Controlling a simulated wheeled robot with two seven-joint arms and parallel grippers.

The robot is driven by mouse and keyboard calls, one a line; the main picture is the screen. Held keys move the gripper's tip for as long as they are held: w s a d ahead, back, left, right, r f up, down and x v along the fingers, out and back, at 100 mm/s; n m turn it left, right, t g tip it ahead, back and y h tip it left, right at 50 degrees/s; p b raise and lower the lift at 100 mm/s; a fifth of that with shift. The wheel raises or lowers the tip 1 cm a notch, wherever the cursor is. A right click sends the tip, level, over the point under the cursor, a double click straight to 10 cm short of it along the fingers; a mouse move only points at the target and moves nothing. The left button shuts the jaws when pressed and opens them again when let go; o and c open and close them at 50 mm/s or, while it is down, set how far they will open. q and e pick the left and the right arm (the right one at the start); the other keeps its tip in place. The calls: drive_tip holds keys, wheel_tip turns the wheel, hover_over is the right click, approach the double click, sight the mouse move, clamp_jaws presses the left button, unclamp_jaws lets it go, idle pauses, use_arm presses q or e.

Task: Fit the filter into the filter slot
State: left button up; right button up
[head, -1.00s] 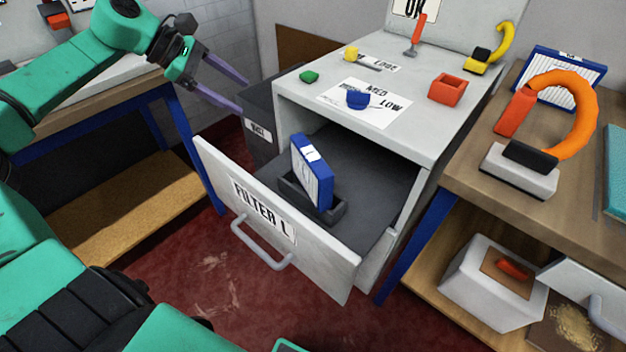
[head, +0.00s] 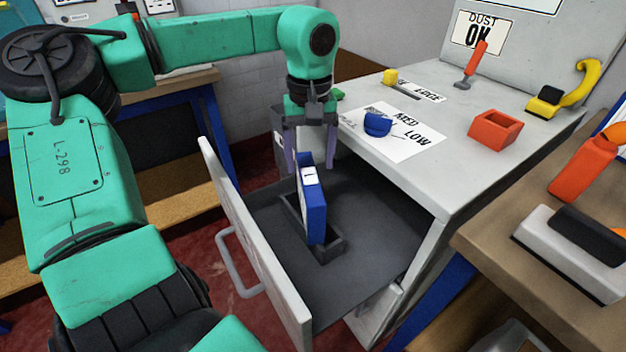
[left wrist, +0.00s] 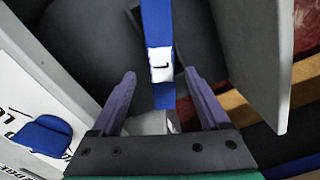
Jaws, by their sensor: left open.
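The filter (head: 315,218), a blue-framed panel with a white label, stands in the dark rimmed filter slot (head: 329,251) on the floor of the open drawer. I cannot tell whether it is fully seated. My left gripper (head: 311,160) is open, pointing down at the filter's upper end. In the left wrist view, the filter (left wrist: 157,25) shows between the two spread purple fingers (left wrist: 160,74), with no clear contact. The slot is mostly hidden there. My right gripper is not in view.
The drawer front (head: 250,240) stands pulled out with its handle. A workbench (head: 520,225) with a grey-white block stands at right.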

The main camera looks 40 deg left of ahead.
sight(309, 176)
use_arm(q)
drive_tip(key=f, duration=0.5)
drive_tip(key=shift+s+d+f+b, duration=0.15)
drive_tip(key=shift+s+f+b, duration=0.15)
drive_tip(key=shift+b, duration=0.1)
clamp_jaws()
drive_tip(key=shift+r, duration=0.1)
drive_tip(key=shift+r, duration=0.1)
